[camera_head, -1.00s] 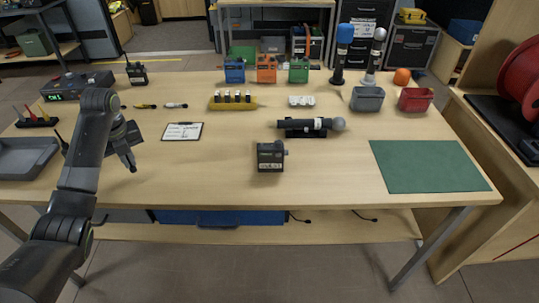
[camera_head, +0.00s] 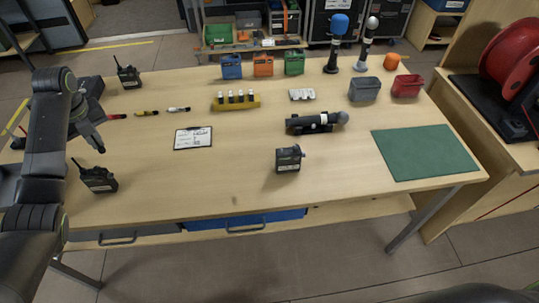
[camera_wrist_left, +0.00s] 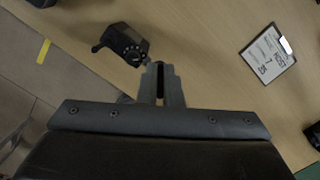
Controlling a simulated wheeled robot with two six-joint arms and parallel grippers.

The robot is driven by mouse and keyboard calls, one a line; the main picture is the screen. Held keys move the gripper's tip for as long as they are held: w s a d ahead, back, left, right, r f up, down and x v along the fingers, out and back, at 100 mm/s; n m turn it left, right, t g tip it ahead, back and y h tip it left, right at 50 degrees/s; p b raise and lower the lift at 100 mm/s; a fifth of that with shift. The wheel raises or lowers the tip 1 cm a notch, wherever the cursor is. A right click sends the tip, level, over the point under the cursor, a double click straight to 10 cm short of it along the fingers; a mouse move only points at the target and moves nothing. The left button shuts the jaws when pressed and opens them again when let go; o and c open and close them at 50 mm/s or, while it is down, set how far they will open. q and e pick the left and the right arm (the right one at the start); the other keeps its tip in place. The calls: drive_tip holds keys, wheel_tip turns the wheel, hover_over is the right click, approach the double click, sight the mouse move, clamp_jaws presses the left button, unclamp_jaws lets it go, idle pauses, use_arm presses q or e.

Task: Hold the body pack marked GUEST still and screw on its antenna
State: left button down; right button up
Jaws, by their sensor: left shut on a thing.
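A small dark body pack (camera_head: 288,159) stands on the table right of centre, with a knob-like stub on its upper right side. Its label is too small to read. My left gripper (camera_head: 101,149) is above the left part of the table, well left of this pack. In the left wrist view its fingers (camera_wrist_left: 160,72) are closed on a thin dark piece, mostly hidden between them. I cannot tell whether this is the antenna. Several slim dark sticks lie behind the gripper, with red (camera_head: 117,116), yellow (camera_head: 147,113) and white (camera_head: 178,108) bands. My right gripper is not in view.
A handheld radio (camera_head: 100,179) stands close to my left gripper; it also shows in the wrist view (camera_wrist_left: 125,46). A clipboard (camera_head: 193,138), a yellow holder (camera_head: 236,101), a microphone on a cradle (camera_head: 315,123) and a green mat (camera_head: 425,152) surround clear tabletop.

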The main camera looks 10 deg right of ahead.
use_arm(q)
drive_tip(key=shift+d, duration=0.1)
drive_tip(key=shift+f, duration=0.1)
drive_tip(key=shift+w, duration=0.1)
drive_tip(key=w+d+n+g, duration=0.1)
drive_tip(key=w+d+n, duration=0.1)
drive_tip(key=d+n, duration=0.9)
drive_tip(key=w+d+n+g, duration=0.1)
drive_tip(key=w+d+n, duration=0.1)
drive_tip(key=d+n, duration=1)
drive_tip(key=s+d+r+n+h, duration=0.1)
drive_tip(key=s+d+n, duration=0.2)
drive_tip(key=d+n, duration=0.5)
drive_tip(key=s+d+r+n+h, duration=0.1)
drive_tip(key=d+n, duration=0.7)
drive_tip(key=d, duration=1)
drive_tip(key=s+r, duration=0.1)
drive_tip(key=s, duration=0.1)
drive_tip(key=shift+s, duration=0.35)
